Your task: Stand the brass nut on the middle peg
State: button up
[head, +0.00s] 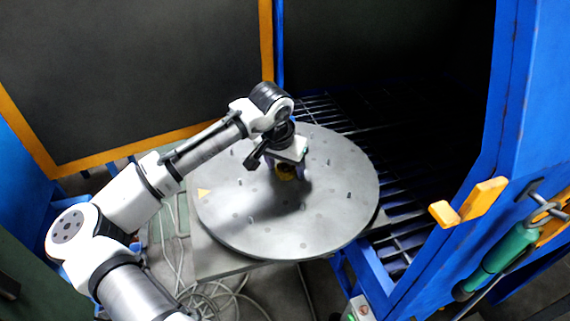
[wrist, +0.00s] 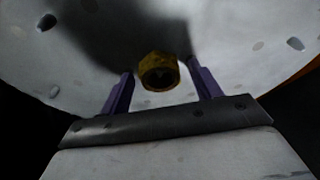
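The brass nut (head: 287,173) is a dark yellow ring at the middle of the round grey table (head: 330,225), just under my gripper (head: 284,163). My gripper's two purple fingers (wrist: 159,66) stand apart, one on each side of the nut, with a narrow gap on both sides. I cannot tell whether the nut touches the table. The middle peg is not clearly seen; the nut and my gripper cover that spot.
Several short pegs, such as one at the right (head: 328,162), stand around the table. A blue cabinet frame (head: 515,110) rises at the right, with a green-handled tool (head: 505,250). Cables (head: 215,295) lie on the floor.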

jog(key=b+v, duration=0.1)
jog(key=v, duration=1.1)
jog(key=shift+r+b, duration=0.15)
jog(key=shift+b, duration=0.2)
dwell(0.9)
